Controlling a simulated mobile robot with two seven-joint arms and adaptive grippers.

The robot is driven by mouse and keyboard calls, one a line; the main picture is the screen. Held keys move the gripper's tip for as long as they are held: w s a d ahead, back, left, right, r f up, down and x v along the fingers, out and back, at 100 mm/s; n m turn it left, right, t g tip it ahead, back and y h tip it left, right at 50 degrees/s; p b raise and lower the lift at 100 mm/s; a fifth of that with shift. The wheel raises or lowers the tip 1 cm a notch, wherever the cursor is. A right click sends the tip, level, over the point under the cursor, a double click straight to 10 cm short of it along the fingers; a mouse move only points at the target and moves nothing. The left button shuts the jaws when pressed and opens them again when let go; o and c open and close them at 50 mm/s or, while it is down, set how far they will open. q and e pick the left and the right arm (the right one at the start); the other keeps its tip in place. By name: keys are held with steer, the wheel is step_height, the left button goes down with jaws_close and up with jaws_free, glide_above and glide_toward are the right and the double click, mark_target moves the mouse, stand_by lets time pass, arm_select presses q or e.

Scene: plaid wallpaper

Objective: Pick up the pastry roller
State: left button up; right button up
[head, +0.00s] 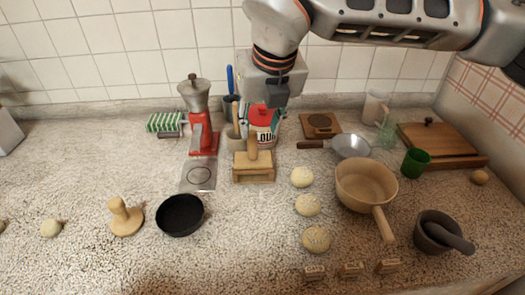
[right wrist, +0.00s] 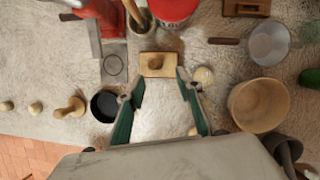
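No plain rolling pin shows. The wooden tool with an upright handle on a block-like base (head: 253,172), at the middle of the counter, may be the pastry roller; I cannot tell for sure. It also shows in the right wrist view as the wooden block (right wrist: 147,71) with a round knob, lying ahead between the fingers. My right gripper (head: 268,97) hangs over the back of the counter, above and behind this tool. In the right wrist view the right gripper (right wrist: 160,75) has its two green-padded fingers spread, with nothing between them. My left gripper is not in view.
A red grinder (head: 203,135), a utensil pot (head: 236,140) and a red tin (head: 263,122) stand close behind the tool. A black pan (head: 180,215) and a wooden stamp (head: 125,217) lie left. Dough balls (head: 307,205) and a wooden saucepan (head: 365,182) stand right.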

mark_target(253, 134)
steer(key=x, duration=0.5)
steer(key=w+a+x, duration=0.1)
steer(key=x, duration=0.1)
stand_by(0.3)
steer(key=shift+a, duration=0.1)
steer(key=shift+c, duration=0.4)
jaws_close()
